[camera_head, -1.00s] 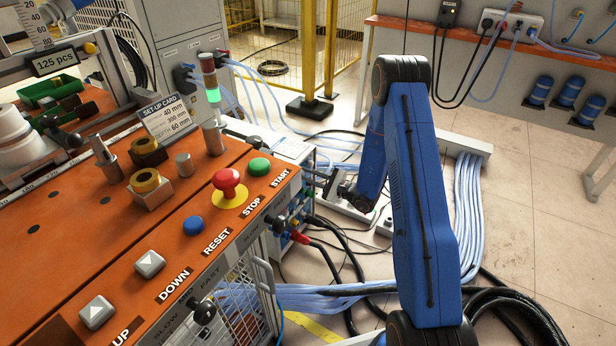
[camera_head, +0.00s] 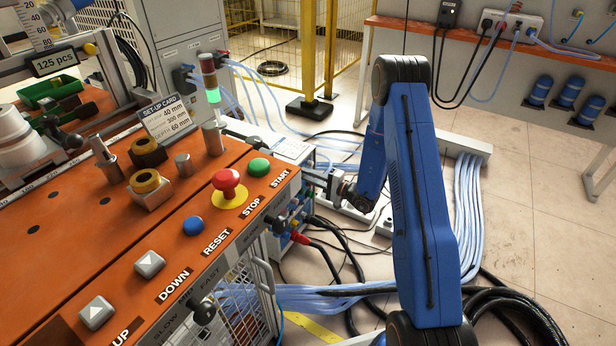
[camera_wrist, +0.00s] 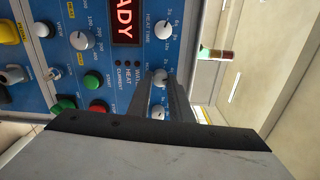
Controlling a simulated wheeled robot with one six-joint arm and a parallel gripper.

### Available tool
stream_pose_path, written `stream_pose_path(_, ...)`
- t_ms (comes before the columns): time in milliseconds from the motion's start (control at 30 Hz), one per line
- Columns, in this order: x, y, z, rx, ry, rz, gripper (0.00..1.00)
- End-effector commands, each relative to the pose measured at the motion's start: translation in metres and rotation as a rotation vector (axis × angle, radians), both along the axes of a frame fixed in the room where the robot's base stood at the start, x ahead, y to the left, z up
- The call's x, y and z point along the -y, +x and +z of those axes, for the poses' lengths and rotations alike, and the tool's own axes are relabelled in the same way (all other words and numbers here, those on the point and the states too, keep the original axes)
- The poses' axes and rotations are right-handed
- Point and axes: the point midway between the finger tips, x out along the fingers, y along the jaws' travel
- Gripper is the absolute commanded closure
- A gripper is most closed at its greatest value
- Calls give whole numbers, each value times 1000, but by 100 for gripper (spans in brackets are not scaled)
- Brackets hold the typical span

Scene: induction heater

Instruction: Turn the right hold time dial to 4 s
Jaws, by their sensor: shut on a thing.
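The blue control panel (camera_wrist: 105,68) fills the left and middle of the wrist view, turned sideways. My gripper (camera_wrist: 160,82) reaches over it with its two dark fingers on either side of a small silver-and-white dial (camera_wrist: 160,76), and is shut on it. A second similar dial (camera_wrist: 158,112) shows between the fingers, nearer the palm. The fingers cover the labels around both dials, so I cannot read the hold time setting or confirm which dial is held. In the head view the gripper is small, at the heater's front beyond the orange bench (camera_head: 100,215); its fingertips are not clear.
The heat time dial (camera_wrist: 165,28) and a lit display (camera_wrist: 125,20) sit close to the fingers. Green (camera_wrist: 93,79) and red (camera_wrist: 98,107) buttons lie to the left. In the head view, cables (camera_head: 340,295) run along the floor below the arm; open floor lies at right.

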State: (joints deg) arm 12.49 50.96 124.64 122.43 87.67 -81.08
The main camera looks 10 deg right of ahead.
Motion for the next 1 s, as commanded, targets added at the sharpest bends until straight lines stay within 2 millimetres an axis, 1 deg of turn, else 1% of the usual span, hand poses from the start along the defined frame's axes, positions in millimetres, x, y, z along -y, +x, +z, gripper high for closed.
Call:
stream_pose_path(267,0,-1,-2,52,-56,0,100)
stream_pose_path(733,0,-1,-2,60,-66,0,100)
stream_pose_path(767,0,-1,-2,60,-66,0,79)
stream_pose_path(800,0,-1,-2,60,-66,0,69)
stream_pose_path(833,0,-1,-2,61,-65,0,63)
stream_pose_path(1000,0,-1,-1,62,-65,0,63)
